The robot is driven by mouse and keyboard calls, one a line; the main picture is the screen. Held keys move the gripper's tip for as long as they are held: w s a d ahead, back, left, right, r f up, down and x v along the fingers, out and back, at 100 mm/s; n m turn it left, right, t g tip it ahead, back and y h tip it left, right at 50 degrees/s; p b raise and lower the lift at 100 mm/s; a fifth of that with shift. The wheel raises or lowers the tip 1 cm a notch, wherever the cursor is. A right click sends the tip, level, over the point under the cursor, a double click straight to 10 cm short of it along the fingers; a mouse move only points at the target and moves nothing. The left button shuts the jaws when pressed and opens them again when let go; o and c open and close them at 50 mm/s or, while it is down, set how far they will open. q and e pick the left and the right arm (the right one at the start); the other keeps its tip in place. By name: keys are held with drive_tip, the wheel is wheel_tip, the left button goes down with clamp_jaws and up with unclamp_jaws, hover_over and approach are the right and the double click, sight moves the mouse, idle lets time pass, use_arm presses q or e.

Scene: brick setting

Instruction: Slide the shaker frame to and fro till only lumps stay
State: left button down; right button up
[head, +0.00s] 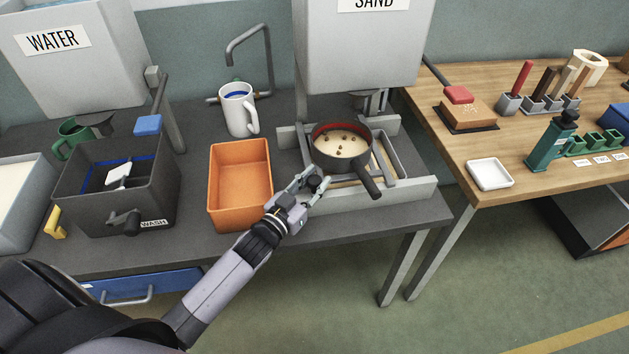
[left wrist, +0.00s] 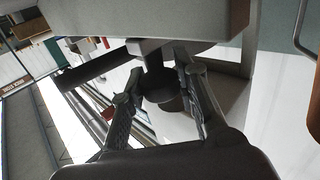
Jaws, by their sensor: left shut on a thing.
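The shaker frame (head: 389,157) is a grey frame between pale rails under the sand hopper. A round dark sieve (head: 343,163) with a red inner rim and a handle toward the front right sits on it. Pale sand (head: 332,143) lies inside, with several brown lumps on top. My left gripper (head: 315,184) is at the frame's front left, shut on a dark knob. In the left wrist view, the two fingers (left wrist: 161,82) stand on either side of this dark round knob (left wrist: 158,88). My right gripper is not in view.
The sand hopper (head: 357,48) hangs just behind and above the sieve. An orange bin (head: 240,214) stands close left of my gripper, and a white mug (head: 238,108) behind it. A dark wash tub (head: 100,212) is further left. A wooden table (head: 480,172) adjoins at right.

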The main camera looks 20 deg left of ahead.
use_arm(q)
drive_tip(key=w+d, duration=0.1)
drive_tip(key=d, duration=0.1)
drive_tip(key=w+d, duration=0.2)
drive_tip(key=d, duration=0.1)
drive_tip(key=shift+w+d+f, duration=0.1)
drive_tip(key=shift+w+d, duration=0.2)
drive_tip(key=shift+w, duration=0.1)
drive_tip(key=shift+s+a, duration=0.1)
drive_tip(key=c, duration=1.2)
unclamp_jaws()
drive_tip(key=shift+c, duration=0.2)
drive_tip(key=s+a, duration=0.2)
drive_tip(key=s, duration=0.9)
drive_tip(key=shift+s+a, duration=0.2)
drive_tip(key=shift+s, duration=0.2)
